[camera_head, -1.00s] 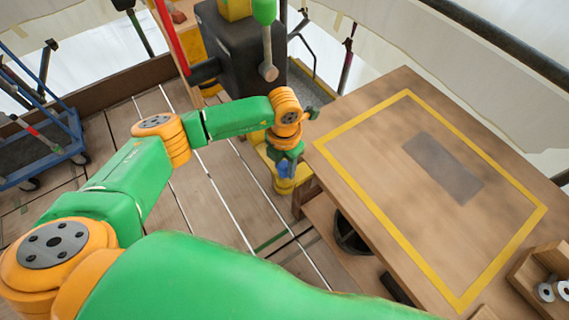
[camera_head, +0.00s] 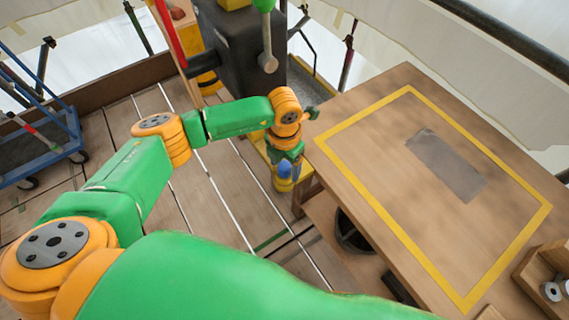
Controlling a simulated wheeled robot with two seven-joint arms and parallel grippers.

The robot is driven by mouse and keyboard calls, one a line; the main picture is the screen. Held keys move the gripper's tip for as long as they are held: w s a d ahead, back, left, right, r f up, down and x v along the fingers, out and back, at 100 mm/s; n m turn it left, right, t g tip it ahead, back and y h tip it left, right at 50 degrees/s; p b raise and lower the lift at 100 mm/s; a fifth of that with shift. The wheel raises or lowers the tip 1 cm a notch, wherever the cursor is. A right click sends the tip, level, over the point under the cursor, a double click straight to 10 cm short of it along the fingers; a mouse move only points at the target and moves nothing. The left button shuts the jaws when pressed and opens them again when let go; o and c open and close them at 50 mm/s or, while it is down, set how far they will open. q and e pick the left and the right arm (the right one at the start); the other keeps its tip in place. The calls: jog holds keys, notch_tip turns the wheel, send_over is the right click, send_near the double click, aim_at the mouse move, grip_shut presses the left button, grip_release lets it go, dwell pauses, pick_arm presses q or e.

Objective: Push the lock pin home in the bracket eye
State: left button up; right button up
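My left arm reaches in from the left, and its wrist hangs down beside the table's left edge. The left gripper (camera_head: 284,169) shows only as a small blue and grey end below the orange wrist joint. I cannot make out its fingers or anything held in them. I cannot pick out the lock pin or the bracket eye for certain. A grey rod with a rounded end (camera_head: 267,60) hangs below a green part in front of a dark grey block (camera_head: 228,45) at the top. My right gripper is not in view.
A wooden table (camera_head: 385,140) with a yellow outline and a grey rectangle (camera_head: 445,165) fills the right; its marked area is otherwise clear. A wooden holder with rolls (camera_head: 552,290) sits at lower right. A blue cart (camera_head: 62,150) stands at left on the plank floor.

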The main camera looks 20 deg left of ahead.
pick_arm(q)
notch_tip(320, 180, up, 6)
jog(key=shift+r+b, duration=0.1)
jog(key=shift+b, duration=0.65)
jog(key=shift+r, duration=0.45)
